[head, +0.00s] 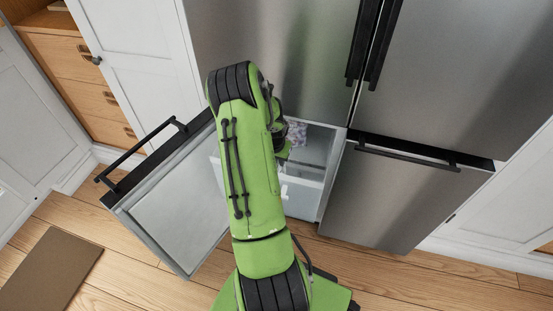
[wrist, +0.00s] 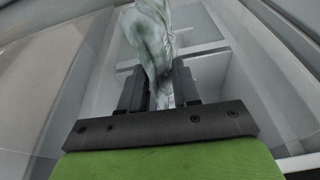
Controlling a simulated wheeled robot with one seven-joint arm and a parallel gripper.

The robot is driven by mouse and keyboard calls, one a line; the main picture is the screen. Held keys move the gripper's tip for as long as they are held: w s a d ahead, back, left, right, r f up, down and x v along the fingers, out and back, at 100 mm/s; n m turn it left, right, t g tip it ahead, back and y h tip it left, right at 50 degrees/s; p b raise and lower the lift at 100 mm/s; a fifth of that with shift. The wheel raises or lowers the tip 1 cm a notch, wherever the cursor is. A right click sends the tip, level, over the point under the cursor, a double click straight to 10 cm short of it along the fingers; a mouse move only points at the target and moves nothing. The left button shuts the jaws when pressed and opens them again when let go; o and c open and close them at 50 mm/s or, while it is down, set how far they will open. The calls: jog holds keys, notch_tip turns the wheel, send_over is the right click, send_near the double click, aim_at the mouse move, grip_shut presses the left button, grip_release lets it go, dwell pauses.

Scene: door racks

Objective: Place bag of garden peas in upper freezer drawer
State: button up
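In the wrist view, a crumpled, shiny pale grey-green bag (wrist: 154,42) stands between the two black fingers of my gripper (wrist: 160,88). The fingers are closed on its lower end. No print is readable, so its contents cannot be told. Behind it lies the pale freezer interior with compartment edges. In the head view, my green arm reaches into the open lower-left freezer compartment and hides most of the gripper. A pale translucent drawer (head: 303,193) shows beside the arm. A small purple-and-white patterned thing (head: 297,132) shows at the compartment's back; I cannot tell whether it is the held bag.
The freezer door (head: 175,213) stands open to the left, with a black bar handle (head: 140,156). The lower-right door (head: 398,195) and upper steel doors (head: 455,75) are shut. A brown mat (head: 50,268) lies on the wood floor at the left.

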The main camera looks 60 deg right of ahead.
jog(key=o, duration=0.3)
jog(key=shift+o, duration=0.2)
jog(key=shift+r, duration=0.1)
jog(key=p+v, duration=0.4)
jog(key=v, duration=0.8)
jog(key=shift+w, duration=0.1)
